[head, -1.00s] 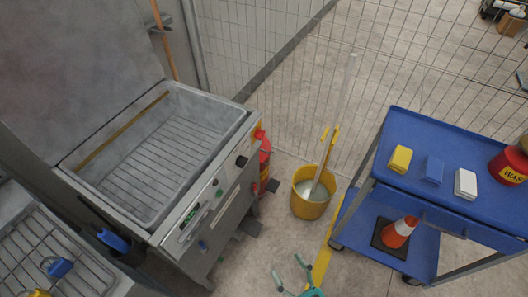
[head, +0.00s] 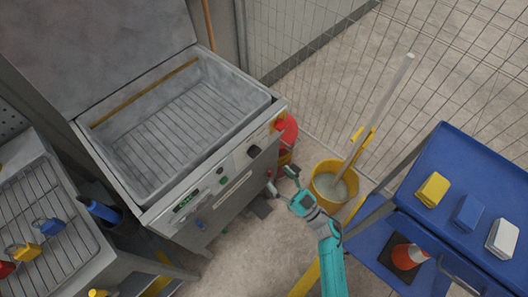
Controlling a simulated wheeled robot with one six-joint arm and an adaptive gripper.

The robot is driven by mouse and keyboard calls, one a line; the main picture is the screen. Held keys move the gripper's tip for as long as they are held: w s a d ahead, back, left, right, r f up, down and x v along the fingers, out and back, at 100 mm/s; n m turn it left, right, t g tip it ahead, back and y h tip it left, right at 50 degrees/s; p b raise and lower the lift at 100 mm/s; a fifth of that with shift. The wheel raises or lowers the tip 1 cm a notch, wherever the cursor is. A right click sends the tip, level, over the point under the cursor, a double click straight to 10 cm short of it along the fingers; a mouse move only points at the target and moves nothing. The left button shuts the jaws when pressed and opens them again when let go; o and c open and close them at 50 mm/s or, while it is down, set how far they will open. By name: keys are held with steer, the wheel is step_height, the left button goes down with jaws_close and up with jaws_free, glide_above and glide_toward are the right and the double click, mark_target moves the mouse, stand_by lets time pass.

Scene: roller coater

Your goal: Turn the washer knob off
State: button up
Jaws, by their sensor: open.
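The washer (head: 163,212) is a grey metal tank with its lid up and a wire rack inside, at the left centre. Its sloped front panel carries a dark knob (head: 254,151) near the right end. The knob's setting is too small to tell. A green display (head: 186,201) and small buttons (head: 221,181) sit further left on the panel. My gripper (head: 281,181) is open and empty, in front of the washer's right end. It shows below and to the right of the knob, apart from it. Nothing hides the knob.
A yellow bucket (head: 324,188) with a mop stands close to the right of my gripper. A blue cart (head: 465,160) holding sponges is at the right. A red object (head: 285,130) is beside the washer's right end. A rack table (head: 85,250) stands at the left.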

mark_target(255, 153)
steer(key=x, duration=1)
steer(key=shift+s, duration=0.1)
steer(key=c, duration=1.1)
steer(key=shift+c, duration=0.2)
steer(key=shift+n+g+y, duration=0.3)
steer(key=shift+n, duration=0.3)
steer(key=n+g, duration=0.3)
steer(key=n, duration=0.4)
steer(key=n+g, duration=0.2)
steer(key=n, duration=0.5)
steer(key=n+g, duration=0.3)
steer(key=n, duration=0.4)
steer(key=shift+d+r+g+h, duration=0.15)
steer(key=shift+r+g+h, duration=0.15)
steer(key=shift+h, duration=0.1)
steer(key=shift+n, duration=0.3)
